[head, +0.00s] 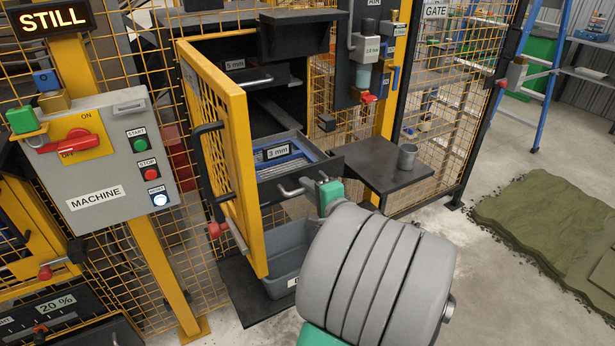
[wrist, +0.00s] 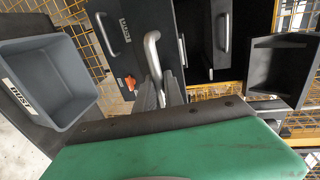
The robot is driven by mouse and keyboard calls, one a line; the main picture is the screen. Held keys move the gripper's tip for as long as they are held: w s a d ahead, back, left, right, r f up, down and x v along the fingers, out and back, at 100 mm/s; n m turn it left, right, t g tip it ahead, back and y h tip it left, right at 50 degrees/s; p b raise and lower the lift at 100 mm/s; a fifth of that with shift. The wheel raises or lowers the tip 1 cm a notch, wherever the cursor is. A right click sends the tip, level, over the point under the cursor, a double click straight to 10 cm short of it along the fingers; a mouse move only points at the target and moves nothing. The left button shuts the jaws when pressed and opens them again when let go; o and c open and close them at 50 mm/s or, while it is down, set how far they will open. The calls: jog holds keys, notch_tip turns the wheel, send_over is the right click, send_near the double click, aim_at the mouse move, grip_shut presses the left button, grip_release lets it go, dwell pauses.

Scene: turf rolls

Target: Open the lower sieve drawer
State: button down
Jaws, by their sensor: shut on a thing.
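The lower sieve drawer (head: 330,168), labelled 3 mm, is partly pulled out of the dark cabinet, with blue mesh showing inside. My gripper (head: 308,185) is at its silver bar handle (head: 288,191) in the head view; the fingertips are small and partly hidden there. In the wrist view my gripper (wrist: 160,92) has its two dark fingers closed about the bar handle (wrist: 152,50). The upper sieve drawer, labelled 5 mm, has its own handle (head: 256,82) and is pushed in above.
The yellow mesh door (head: 242,170) stands open just left of the drawer. A grey bin (head: 285,262) sits below; a grey bin (wrist: 45,80) shows in the wrist view.

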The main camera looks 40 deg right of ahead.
jog(key=shift+f+v, duration=0.1)
jog(key=shift+v, duration=0.5)
jog(key=shift+f+v, duration=0.15)
jog(key=shift+v, duration=0.4)
jog(key=c, duration=1.5)
grip_release()
jog(key=shift+o, duration=0.2)
jog(key=v, duration=0.8)
